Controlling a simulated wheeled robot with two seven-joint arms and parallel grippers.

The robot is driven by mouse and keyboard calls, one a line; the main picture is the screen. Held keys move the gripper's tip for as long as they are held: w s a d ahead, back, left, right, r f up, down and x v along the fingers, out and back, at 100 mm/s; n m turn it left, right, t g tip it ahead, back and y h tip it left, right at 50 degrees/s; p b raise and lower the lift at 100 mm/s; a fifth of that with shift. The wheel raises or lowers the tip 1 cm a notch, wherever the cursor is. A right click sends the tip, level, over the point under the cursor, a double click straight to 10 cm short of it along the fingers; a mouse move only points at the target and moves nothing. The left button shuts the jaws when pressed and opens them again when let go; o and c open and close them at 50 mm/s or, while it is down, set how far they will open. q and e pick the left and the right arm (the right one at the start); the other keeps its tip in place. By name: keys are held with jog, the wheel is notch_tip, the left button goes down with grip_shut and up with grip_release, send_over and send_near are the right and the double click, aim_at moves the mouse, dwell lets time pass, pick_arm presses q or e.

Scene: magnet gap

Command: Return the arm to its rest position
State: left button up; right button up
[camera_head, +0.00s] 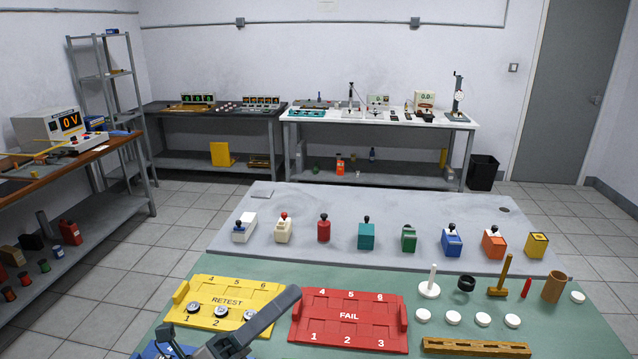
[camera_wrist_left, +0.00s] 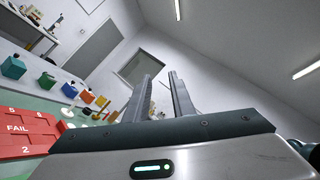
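My left gripper (camera_head: 290,297) reaches in from the bottom edge of the head view, between the yellow RETEST tray and the red FAIL tray. It appears to be above the table. In the left wrist view its two fingers (camera_wrist_left: 163,88) stand apart with a gap between them, and I see nothing held. The wrist view looks up toward the wall and ceiling. My right gripper is not in view.
The yellow RETEST tray (camera_head: 259,288) holds three round metal pieces. The red FAIL tray (camera_head: 349,337) is empty. A blue tray (camera_head: 150,351) is partly hidden bottom left. Several coloured blocks, white discs, a wooden mallet (camera_head: 502,277) and a brown cup (camera_head: 554,287) stand further right.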

pick_arm(q)
jog(key=w+a+f+n+t+y, duration=0.2)
jog(key=a+f+n+t+y, duration=0.15)
jog(key=a+n+y, duration=0.5)
jog(key=w+a+f+n+t+y, duration=0.1)
jog(key=a+f+n+t+y, duration=0.3)
jog(key=n, duration=0.7)
jog(key=s+a+f+n+g+y, duration=0.3)
jog(key=f+n+y, duration=0.15)
jog(key=f, duration=0.25)
jog(key=s+a+f+n+g+y, duration=0.3)
jog(key=f+n, duration=0.2)
jog(key=f, duration=0.3)
jog(key=s+d+f+n+g+h, duration=0.1)
jog(key=s+f+n+g, duration=0.35)
jog(key=s, duration=0.75)
jog(key=s+d+f+n+g, duration=0.1)
jog(key=s+f+g, duration=0.5)
jog(key=s+f, duration=0.45)
notch_tip(320, 180, down, 29)
jog(key=s+g, duration=0.2)
jog(key=s+a+f, duration=0.3)
jog(key=s+f, duration=1.3)
jog(key=s, duration=0.1)
jog(key=shift+f+g, duration=0.3)
